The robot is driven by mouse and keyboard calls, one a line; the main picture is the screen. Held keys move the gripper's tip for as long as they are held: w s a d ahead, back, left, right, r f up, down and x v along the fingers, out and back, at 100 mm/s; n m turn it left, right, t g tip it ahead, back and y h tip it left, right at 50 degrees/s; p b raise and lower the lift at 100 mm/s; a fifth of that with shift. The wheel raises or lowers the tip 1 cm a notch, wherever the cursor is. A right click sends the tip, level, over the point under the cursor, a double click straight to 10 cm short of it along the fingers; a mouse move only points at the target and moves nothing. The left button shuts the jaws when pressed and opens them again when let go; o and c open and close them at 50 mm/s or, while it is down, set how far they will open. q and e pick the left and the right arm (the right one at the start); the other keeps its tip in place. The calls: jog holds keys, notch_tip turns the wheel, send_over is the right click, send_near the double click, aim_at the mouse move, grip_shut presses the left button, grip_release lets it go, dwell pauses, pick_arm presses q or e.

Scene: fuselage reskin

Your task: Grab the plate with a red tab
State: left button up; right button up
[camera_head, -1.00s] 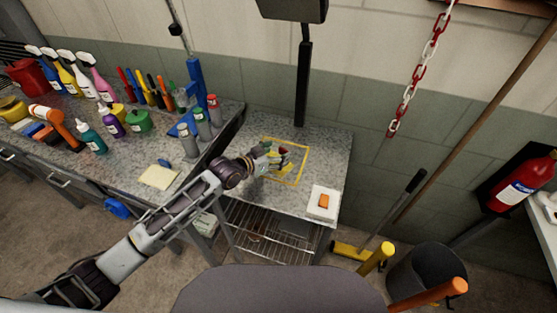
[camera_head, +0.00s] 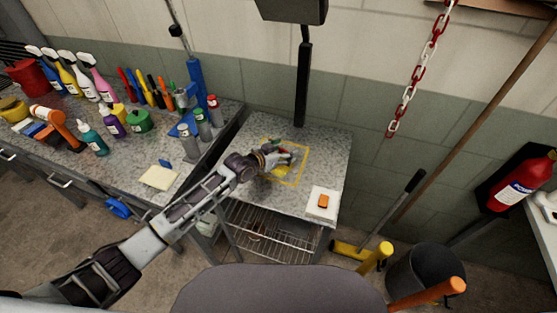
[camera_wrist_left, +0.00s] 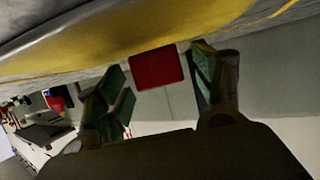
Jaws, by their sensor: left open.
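The yellow plate (camera_wrist_left: 170,32) fills the top of the left wrist view, and its red tab (camera_wrist_left: 157,68) hangs between the fingers. In the head view the yellow plate (camera_head: 281,171) lies inside a yellow outline on the small grey table, partly hidden by my left gripper (camera_head: 286,156). In the wrist view my left gripper (camera_wrist_left: 163,88) is open, with one green-padded finger on each side of the red tab. I cannot tell whether either finger touches it. My right gripper is not in view.
A white pad with an orange block (camera_head: 323,202) sits at the table's front right. Spray cans (camera_head: 202,123) and bottles crowd the bench at left.

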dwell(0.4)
pick_arm(q)
jog(key=c, duration=1.3)
jog(key=shift+r, duration=0.1)
jog(key=shift+r+b, duration=0.4)
jog(key=shift+r, duration=4.55)
